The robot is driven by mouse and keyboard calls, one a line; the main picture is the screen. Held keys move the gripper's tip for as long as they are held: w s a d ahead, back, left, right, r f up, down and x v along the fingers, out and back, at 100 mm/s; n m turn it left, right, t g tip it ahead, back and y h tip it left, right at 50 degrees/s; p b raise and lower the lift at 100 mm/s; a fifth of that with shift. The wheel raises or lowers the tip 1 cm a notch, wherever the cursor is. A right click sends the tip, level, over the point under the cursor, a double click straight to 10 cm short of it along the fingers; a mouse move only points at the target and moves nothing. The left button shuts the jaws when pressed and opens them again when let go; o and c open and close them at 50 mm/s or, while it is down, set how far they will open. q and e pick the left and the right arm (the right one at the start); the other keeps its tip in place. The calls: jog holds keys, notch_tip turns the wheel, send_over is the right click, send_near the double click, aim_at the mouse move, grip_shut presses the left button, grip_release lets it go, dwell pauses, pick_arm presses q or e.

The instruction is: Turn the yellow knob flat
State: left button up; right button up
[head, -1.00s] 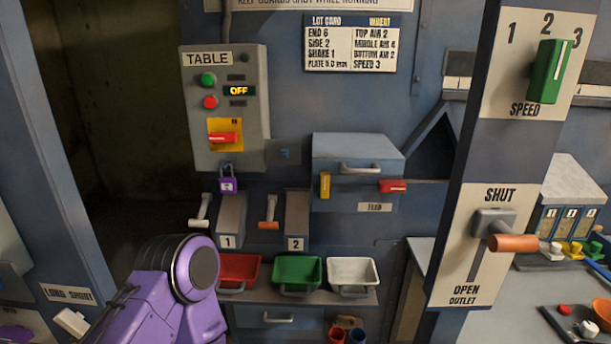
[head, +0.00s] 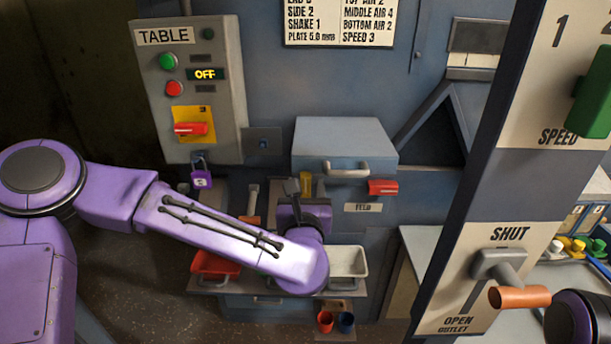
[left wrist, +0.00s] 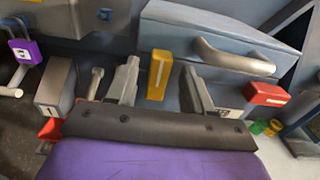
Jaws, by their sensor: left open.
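The yellow knob (head: 306,184) is on the left of the front of the blue-grey feed box (head: 345,140). In the left wrist view the yellow knob (left wrist: 159,74) stands upright, with a pale line along its length. My left gripper (head: 304,200) is just below and in front of it in the head view, hiding its lower part. In the left wrist view the two fingers of my left gripper (left wrist: 161,70) are open, one on each side of the knob, with gaps between. My right gripper is not in view.
A red knob (head: 383,188) sits right of the knob, and a metal handle (head: 346,169) is between and above them. A purple padlock (head: 201,181) hangs under the TABLE panel (head: 190,95).

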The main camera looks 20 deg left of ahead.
pick_arm(q)
jog(key=shift+x, duration=1)
grip_shut()
